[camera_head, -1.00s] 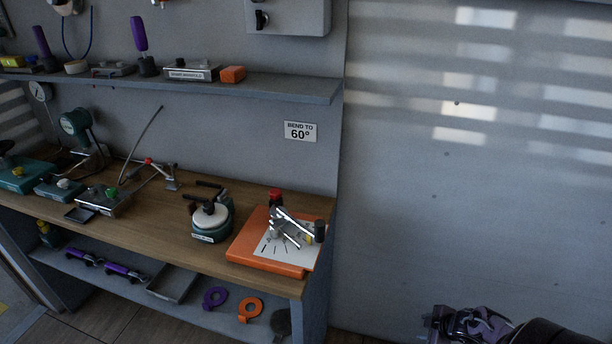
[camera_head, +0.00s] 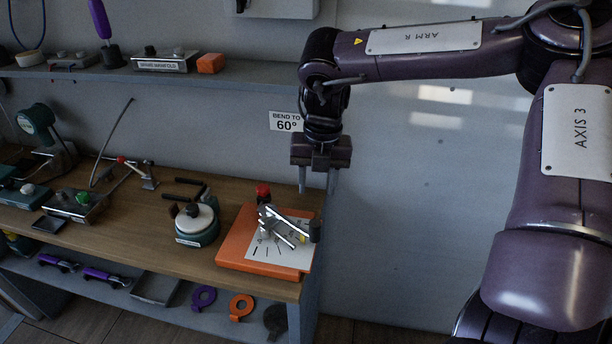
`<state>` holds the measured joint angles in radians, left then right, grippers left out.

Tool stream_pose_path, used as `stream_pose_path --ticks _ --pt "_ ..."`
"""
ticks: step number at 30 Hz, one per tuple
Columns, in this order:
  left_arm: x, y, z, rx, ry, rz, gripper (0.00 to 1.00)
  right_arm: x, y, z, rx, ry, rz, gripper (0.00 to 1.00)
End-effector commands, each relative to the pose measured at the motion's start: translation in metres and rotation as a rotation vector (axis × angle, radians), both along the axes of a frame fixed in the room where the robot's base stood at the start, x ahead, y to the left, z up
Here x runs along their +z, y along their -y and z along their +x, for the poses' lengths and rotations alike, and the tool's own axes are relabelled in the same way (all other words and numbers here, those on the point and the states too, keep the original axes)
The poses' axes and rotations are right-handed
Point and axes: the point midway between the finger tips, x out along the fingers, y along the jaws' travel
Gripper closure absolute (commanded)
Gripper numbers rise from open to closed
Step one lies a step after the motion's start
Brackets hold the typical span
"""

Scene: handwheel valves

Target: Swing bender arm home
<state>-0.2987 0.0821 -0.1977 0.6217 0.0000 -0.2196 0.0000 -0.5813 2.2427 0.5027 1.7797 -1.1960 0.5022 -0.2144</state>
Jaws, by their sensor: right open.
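The bender stands on an orange base plate (camera_head: 236,252) at the right end of the workbench. Its metal arm (camera_head: 283,222) is silver, with a dark end at the right, and lies over a white sheet with black angle marks (camera_head: 267,248). A red knob (camera_head: 263,191) stands at the back of the bender. My right gripper (camera_head: 316,190) points down above and behind the right side of the bender, open and empty, apart from the arm. My left gripper is not in view.
A white and green round device (camera_head: 197,224) with black handles stands left of the bender. A "BEND TO 60°" sign (camera_head: 286,121) is on the wall behind. The shelf (camera_head: 200,82) runs above the bench. The wall at the right is bare.

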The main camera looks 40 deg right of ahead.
Motion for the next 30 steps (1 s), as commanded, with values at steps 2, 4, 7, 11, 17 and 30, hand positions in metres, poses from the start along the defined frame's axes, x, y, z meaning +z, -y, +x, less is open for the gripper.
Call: stream_pose_path --ticks 2,4,7,11,17,30 --pt "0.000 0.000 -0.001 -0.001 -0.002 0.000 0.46 0.002 -0.009 -0.006 0.036 -0.029 -0.029 0.56" --pt "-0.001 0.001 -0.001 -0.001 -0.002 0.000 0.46 0.001 -0.012 -0.009 0.050 -0.040 -0.040 0.56" --pt "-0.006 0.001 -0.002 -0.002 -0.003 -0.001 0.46 -0.005 -0.013 -0.010 0.055 -0.043 -0.043 0.56" --pt "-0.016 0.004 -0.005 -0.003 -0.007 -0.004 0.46 -0.019 -0.013 -0.009 0.053 -0.042 -0.041 0.56" --pt "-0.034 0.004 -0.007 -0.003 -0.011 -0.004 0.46 -0.043 -0.013 -0.009 0.052 -0.040 -0.040 0.56" --pt "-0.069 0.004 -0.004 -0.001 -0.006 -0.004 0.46 -0.096 -0.012 -0.009 0.051 -0.038 -0.040 0.56"
